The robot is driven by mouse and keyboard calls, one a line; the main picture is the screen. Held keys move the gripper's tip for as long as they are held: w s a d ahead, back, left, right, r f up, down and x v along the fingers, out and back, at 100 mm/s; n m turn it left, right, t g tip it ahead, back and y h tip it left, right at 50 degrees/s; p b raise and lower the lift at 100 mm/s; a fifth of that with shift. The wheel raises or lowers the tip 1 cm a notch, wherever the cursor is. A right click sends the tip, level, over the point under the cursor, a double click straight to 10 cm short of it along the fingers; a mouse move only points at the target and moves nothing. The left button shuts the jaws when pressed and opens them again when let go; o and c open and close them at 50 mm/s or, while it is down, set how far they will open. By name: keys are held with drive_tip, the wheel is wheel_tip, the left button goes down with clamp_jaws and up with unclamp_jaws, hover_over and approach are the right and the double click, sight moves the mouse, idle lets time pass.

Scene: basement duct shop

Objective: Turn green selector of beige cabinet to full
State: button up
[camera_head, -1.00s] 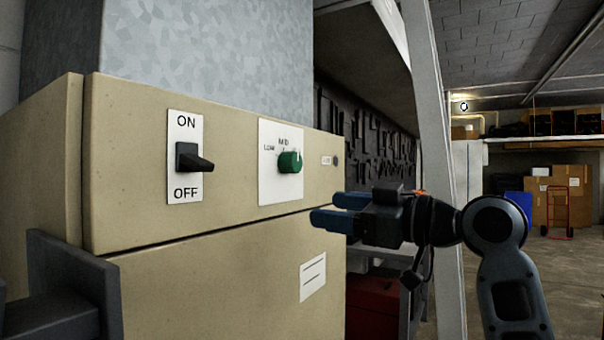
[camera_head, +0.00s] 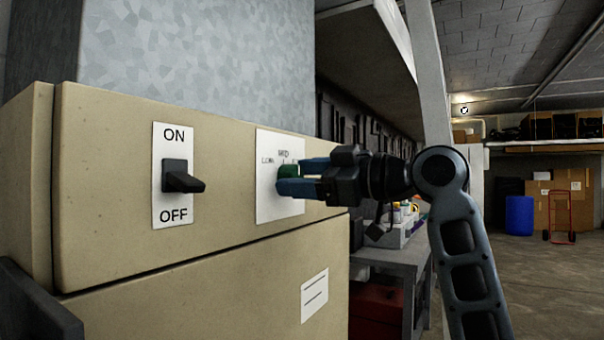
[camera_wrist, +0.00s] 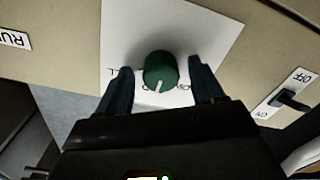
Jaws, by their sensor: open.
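The beige cabinet (camera_head: 120,240) fills the left of the head view. Its green selector (camera_head: 288,173) sits on a white plate (camera_head: 268,203) lettered LOW and MID; the rest of the lettering is hidden behind my gripper. My gripper (camera_head: 282,176) is open at the selector. In the wrist view the green selector (camera_wrist: 160,71) lies between the two blue fingers of my gripper (camera_wrist: 160,75), with a gap on each side. The white pointer mark on the selector points toward the bottom of the wrist view.
A black ON/OFF switch (camera_head: 180,177) juts from the cabinet left of the selector. A white label (camera_head: 314,294) is on the lower panel. A grey workbench (camera_head: 395,258) stands right of the cabinet, with open floor farther right.

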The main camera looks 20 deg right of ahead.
drive_tip(key=shift+w+a, duration=0.15)
drive_tip(key=shift+c, duration=0.3)
drive_tip(key=c, duration=1)
drive_tip(key=shift+m, duration=0.3)
drive_tip(key=m+p, duration=0.4)
drive_tip(key=m, duration=0.1)
drive_tip(key=shift+r+m, duration=0.1)
drive_tip(key=shift+m, duration=0.2)
drive_tip(key=m+p, duration=0.2)
drive_tip(key=m, duration=0.1)
drive_tip(key=shift+p, duration=0.4)
drive_tip(key=shift+m+p, duration=0.9)
drive_tip(key=shift+m, duration=0.5)
